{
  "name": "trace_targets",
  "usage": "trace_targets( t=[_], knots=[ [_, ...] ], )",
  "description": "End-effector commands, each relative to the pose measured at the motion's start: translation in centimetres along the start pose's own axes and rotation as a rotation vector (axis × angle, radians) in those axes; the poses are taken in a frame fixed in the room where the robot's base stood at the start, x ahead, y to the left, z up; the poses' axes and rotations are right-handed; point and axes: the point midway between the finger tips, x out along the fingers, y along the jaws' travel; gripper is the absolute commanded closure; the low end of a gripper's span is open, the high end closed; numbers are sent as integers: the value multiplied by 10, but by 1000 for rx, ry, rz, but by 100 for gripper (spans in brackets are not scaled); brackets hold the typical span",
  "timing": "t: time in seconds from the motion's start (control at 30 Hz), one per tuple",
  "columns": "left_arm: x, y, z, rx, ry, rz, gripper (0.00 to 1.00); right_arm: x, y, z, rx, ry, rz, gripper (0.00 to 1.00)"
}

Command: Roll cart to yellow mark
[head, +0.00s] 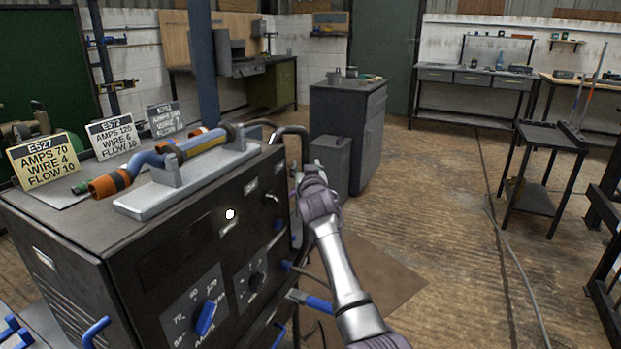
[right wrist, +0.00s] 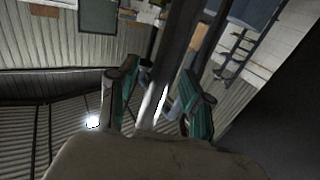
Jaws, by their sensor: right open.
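The cart is a dark welding machine (head: 150,260) on the left in the head view, with dials and blue knobs on its front. A dark tubular handle (head: 303,132) loops out at its right end. My right gripper (head: 299,190) is beside that end, just below the handle's bend; the wrist partly hides it. In the right wrist view my right gripper (right wrist: 155,95) is open, with a dark bar (right wrist: 180,40) running between or just beyond its fingers; I cannot tell whether it touches. My left gripper is out of view. No yellow floor mark shows.
A dark cabinet (head: 348,140) stands behind. A small side table (head: 540,170) stands right. A cable (head: 510,250) crosses the otherwise open floor.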

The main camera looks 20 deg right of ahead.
Motion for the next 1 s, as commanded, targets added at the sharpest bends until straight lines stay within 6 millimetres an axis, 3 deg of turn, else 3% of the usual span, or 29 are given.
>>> trace_targets(
  t=[0.6,1.0],
  knots=[
    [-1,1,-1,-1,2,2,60,-101,5,2,0,-3,5,50],
    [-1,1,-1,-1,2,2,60,-115,6,2,0,-4,7,50]
  ],
)
